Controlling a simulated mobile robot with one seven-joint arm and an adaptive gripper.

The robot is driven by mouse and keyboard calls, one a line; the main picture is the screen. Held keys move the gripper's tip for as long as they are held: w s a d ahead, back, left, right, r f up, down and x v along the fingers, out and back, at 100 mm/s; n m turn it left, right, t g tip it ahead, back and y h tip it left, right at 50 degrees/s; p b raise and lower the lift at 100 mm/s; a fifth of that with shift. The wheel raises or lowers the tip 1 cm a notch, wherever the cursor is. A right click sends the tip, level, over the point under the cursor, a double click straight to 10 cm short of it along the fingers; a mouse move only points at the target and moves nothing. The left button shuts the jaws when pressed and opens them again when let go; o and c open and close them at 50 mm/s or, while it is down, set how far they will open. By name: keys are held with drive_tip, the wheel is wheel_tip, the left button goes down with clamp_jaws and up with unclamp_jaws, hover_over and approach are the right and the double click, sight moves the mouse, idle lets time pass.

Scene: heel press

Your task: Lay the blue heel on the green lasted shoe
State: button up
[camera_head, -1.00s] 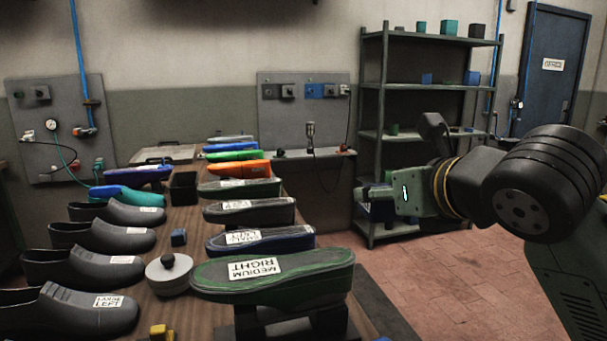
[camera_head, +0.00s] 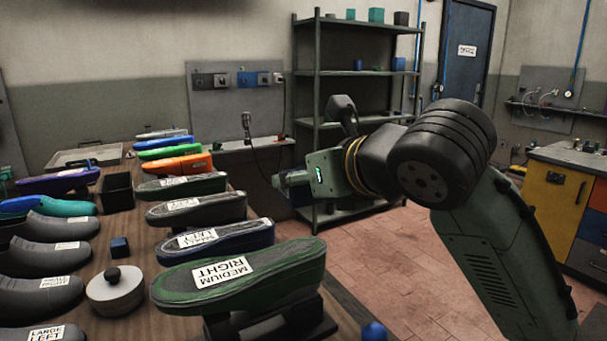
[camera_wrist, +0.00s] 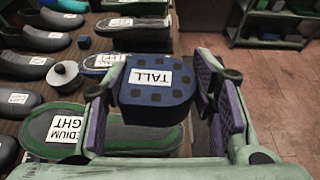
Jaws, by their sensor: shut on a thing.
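The blue heel (camera_wrist: 158,92), with a white TALL label and dark round spots, sits between the purple-lined fingers of my gripper (camera_wrist: 160,100) in the wrist view. The gripper is shut on it. In the head view my gripper (camera_head: 292,180) shows small and dark, left of my wrist. The green lasted shoe (camera_head: 285,265), labelled MEDIUM RIGHT, lies sole up on a dark stand at the table's near right edge. In the wrist view the green shoe (camera_wrist: 135,139) lies below and beyond the heel, partly hidden by my gripper. Heel and shoe appear apart.
A dark blue shoe (camera_head: 250,237) and more lasted shoes stand in a row behind the green one. A grey round pot (camera_head: 115,292) and a small blue block (camera_head: 120,247) stand left of it. Shelves (camera_head: 370,75) stand behind. The floor at right is open.

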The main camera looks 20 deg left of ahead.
sight(305, 246)
drive_tip(key=shift+f+b, duration=2.7)
drive_tip(key=shift+f, duration=1.05)
drive_tip(key=shift+f+b, duration=0.4)
drive_tip(key=shift+f, duration=0.15)
drive_tip(key=o, duration=1.3)
drive_tip(key=v, duration=1.2)
drive_tip(key=shift+f, duration=0.1)
